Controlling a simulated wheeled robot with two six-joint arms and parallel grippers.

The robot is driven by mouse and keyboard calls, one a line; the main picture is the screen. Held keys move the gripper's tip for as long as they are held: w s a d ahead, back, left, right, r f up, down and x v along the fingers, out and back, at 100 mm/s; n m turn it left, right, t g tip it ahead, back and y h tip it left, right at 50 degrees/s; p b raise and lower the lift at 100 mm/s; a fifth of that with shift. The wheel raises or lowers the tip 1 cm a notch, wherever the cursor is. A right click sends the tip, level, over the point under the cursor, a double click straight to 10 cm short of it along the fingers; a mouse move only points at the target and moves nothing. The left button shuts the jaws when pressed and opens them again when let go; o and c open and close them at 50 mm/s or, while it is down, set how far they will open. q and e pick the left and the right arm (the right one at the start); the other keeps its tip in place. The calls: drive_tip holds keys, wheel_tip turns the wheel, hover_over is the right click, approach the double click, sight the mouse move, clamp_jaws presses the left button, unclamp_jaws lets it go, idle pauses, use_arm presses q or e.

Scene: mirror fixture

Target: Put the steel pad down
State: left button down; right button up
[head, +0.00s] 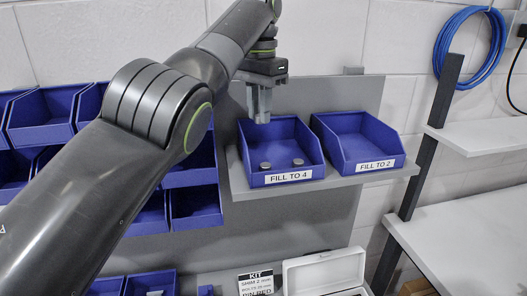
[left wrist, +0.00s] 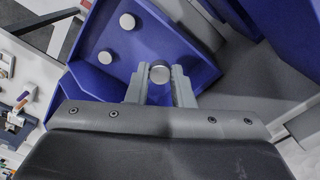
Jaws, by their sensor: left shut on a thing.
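My left gripper (head: 262,118) points down over the back part of the blue bin labelled FILL TO 4 (head: 289,177). In the left wrist view its fingers (left wrist: 160,88) are shut on a round steel pad (left wrist: 160,72). In the head view the held pad cannot be made out between the fingertips. Two other steel pads lie apart on the bin floor, one at left (head: 265,166) and one at right (head: 298,162). Both also show in the left wrist view. My right gripper is in neither view.
An empty blue bin labelled FILL TO 2 (head: 375,165) stands to the right on the same grey shelf (head: 240,185). Several blue bins (head: 40,117) hang at left behind my arm. A white open case (head: 325,272) and a KIT card (head: 256,283) are below. White shelves (head: 485,133) stand at right.

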sight(260, 157)
use_arm(q)
wheel_tip(260, 157, down, 8)
drive_tip(key=b, duration=0.7)
drive_tip(key=shift+w+f, duration=0.1)
drive_tip(key=shift+f, duration=0.1)
drive_tip(key=shift+f+b, duration=0.15)
drive_tip(key=shift+b, duration=0.2)
drive_tip(key=c, duration=1.3)
unclamp_jaws()
drive_tip(key=shift+r, duration=0.2)
wheel_tip(260, 157, up, 12)
drive_tip(key=p, duration=1.2)
drive_tip(key=shift+r+p, duration=0.1)
drive_tip(key=shift+p, duration=0.25)
